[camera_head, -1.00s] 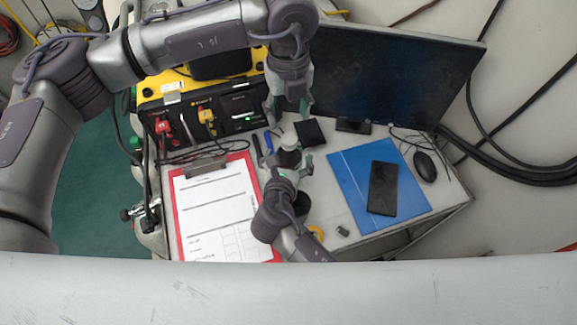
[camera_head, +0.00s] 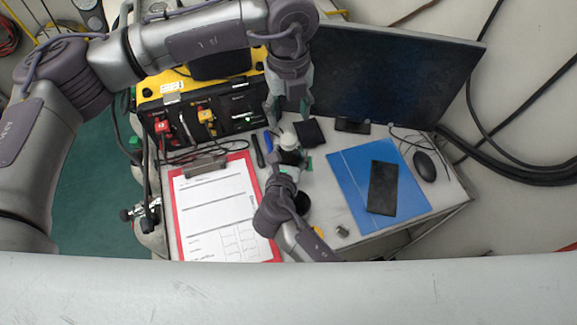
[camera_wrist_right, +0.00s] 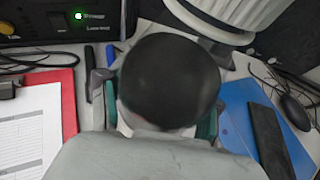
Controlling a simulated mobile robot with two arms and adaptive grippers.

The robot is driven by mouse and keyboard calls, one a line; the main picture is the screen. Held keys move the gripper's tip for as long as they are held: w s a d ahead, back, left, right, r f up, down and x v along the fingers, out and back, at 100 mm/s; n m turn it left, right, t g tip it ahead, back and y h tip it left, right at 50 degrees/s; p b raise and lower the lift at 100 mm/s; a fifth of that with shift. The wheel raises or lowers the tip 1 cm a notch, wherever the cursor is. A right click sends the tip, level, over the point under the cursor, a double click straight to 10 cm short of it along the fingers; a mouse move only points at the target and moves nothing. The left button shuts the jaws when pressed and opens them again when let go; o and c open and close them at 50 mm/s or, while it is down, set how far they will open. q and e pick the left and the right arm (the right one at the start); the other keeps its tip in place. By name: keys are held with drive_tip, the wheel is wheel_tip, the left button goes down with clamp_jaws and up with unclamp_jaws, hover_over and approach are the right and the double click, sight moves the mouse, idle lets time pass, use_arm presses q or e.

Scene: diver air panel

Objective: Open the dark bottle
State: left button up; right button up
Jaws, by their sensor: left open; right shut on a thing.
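The dark bottle (camera_head: 291,157) with a white cap (camera_head: 289,140) stands near the middle of the desk. My right gripper (camera_head: 289,164) is shut on its dark body, which also shows large and round between the fingers in the right wrist view (camera_wrist_right: 170,82). A white ridged shape (camera_wrist_right: 240,14) at the top of that view looks like the cap. My left gripper (camera_head: 288,113) is open and empty, just beyond and above the cap, with its fingers pointing down. The bottle's lower part is hidden by my right gripper.
A red clipboard (camera_head: 176,222) lies left, a blue folder (camera_head: 350,165) with a black phone (camera_head: 383,187) right. A monitor (camera_head: 395,80) and a yellow-black panel (camera_head: 225,118) stand behind. Pens (camera_head: 258,150) and a dark wallet-like item (camera_head: 309,132) lie close by.

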sight(289, 139)
use_arm(q)
drive_tip(key=m, duration=3.2)
drive_tip(key=shift+m, duration=0.4)
drive_tip(key=m, duration=1.6)
drive_tip(key=shift+f+m, duration=0.4)
drive_tip(key=shift+f, duration=0.25)
wheel_tip(289, 139, down, 7)
drive_tip(key=shift+r, duration=0.1)
